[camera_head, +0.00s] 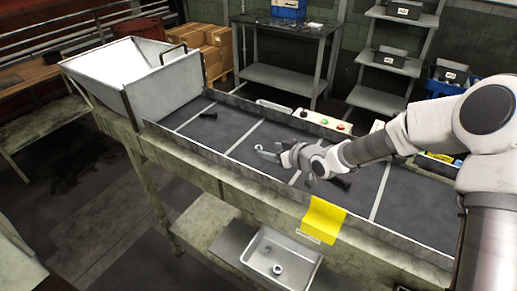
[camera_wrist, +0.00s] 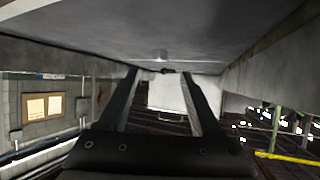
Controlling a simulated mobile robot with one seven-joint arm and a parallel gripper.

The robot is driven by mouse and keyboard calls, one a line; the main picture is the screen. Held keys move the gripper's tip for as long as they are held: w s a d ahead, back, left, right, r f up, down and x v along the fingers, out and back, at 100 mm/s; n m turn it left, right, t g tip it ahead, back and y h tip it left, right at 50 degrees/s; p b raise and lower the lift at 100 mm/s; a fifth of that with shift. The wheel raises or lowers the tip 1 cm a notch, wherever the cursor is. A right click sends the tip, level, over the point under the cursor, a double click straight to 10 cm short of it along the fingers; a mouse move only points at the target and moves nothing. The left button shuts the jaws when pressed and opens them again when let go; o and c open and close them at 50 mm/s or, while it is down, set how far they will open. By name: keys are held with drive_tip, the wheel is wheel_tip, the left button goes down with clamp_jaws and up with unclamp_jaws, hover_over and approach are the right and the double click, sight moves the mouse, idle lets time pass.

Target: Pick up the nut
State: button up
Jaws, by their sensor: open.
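A small pale ring, apparently the nut (camera_head: 258,147), sits on the dark belt (camera_head: 232,125) just left of my gripper (camera_head: 271,152) in the head view. In the wrist view a small pale thing, likely the same nut (camera_wrist: 161,55), shows ahead on the belt surface, which fills the top of that view. My gripper (camera_wrist: 163,76) is open with nothing between its fingers. It is low over the belt and points towards the white hopper (camera_head: 150,72). Whether the fingers touch the belt or nut I cannot tell.
A black bolt (camera_head: 208,115) lies farther left on the belt; another dark piece (camera_head: 340,183) lies beside my wrist. A metal tray (camera_head: 254,262) below holds a ring-shaped piece (camera_head: 278,269). Belt side rails (camera_head: 222,171) and a button panel (camera_head: 322,121) border the belt.

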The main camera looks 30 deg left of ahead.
sight(259, 148)
drive_tip(key=shift+p+x, duration=0.6)
drive_tip(key=shift+x, duration=2.25)
clamp_jaws()
